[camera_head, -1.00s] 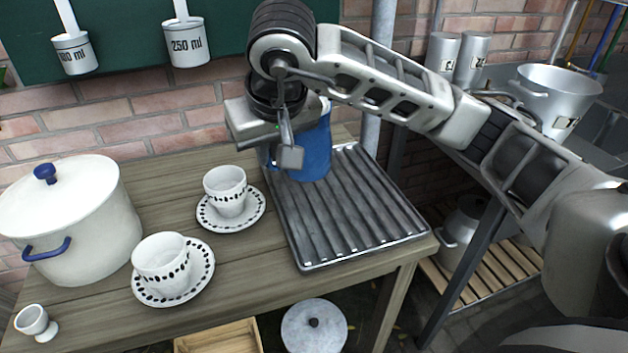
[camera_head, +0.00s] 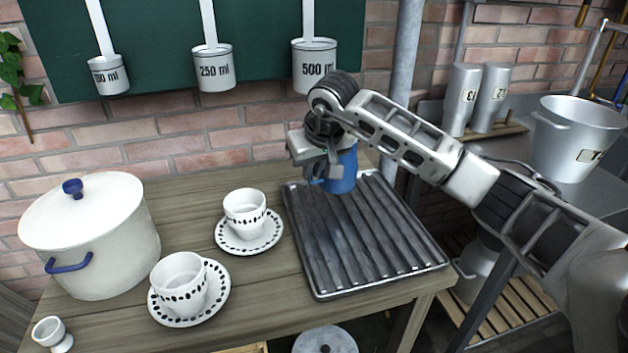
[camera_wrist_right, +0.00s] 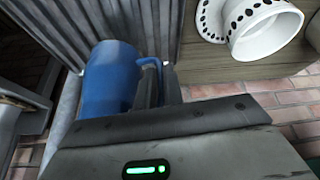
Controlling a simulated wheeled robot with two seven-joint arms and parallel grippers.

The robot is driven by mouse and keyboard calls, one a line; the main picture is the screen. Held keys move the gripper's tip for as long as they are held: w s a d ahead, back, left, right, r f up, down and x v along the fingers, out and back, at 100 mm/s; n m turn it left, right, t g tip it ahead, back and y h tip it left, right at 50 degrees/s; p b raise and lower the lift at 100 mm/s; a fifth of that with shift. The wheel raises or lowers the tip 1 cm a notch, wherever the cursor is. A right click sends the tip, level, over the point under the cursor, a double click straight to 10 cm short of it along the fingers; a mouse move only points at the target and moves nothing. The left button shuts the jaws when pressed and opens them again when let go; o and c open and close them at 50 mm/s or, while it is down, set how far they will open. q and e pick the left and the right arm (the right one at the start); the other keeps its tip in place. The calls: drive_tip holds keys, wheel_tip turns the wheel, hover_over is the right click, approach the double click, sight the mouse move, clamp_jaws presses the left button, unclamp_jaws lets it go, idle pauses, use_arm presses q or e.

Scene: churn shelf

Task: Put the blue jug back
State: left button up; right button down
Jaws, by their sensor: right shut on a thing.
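The blue jug (camera_head: 343,172) is at the back of the ribbed grey drain tray (camera_head: 372,262), partly hidden behind my right gripper (camera_head: 318,176). My right gripper is shut on the jug's handle. In the right wrist view the jug (camera_wrist_right: 108,85) shows with its handle between the fingers (camera_wrist_right: 158,82), and the tray ribs lie beyond it. The jug looks upright in the head view. I cannot tell whether its base touches the tray. My left gripper is not in view.
Two dotted cups on saucers (camera_head: 245,208) (camera_head: 180,284) stand left of the tray. A white pot (camera_head: 100,245) and an egg cup (camera_head: 52,333) are further left. Measuring cups (camera_head: 314,66) hang behind. Metal canisters (camera_head: 461,98) and a bucket (camera_head: 575,140) stand at right.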

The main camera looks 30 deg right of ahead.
drive_tip(key=shift+w+d+f+p, duration=0.15)
drive_tip(key=shift+f, duration=0.8)
drive_tip(key=shift+w+d+f+p, duration=0.1)
drive_tip(key=shift+f+p, duration=0.05)
drive_tip(key=shift+f, duration=0.8)
drive_tip(key=shift+f, duration=0.15)
drive_tip(key=c, duration=1.5)
unclamp_jaws()
drive_tip(key=shift+s+r, duration=0.1)
drive_tip(key=shift+r, duration=0.25)
drive_tip(key=v, duration=1.1)
drive_tip(key=shift+s+r, duration=0.15)
drive_tip(key=shift+r, duration=0.1)
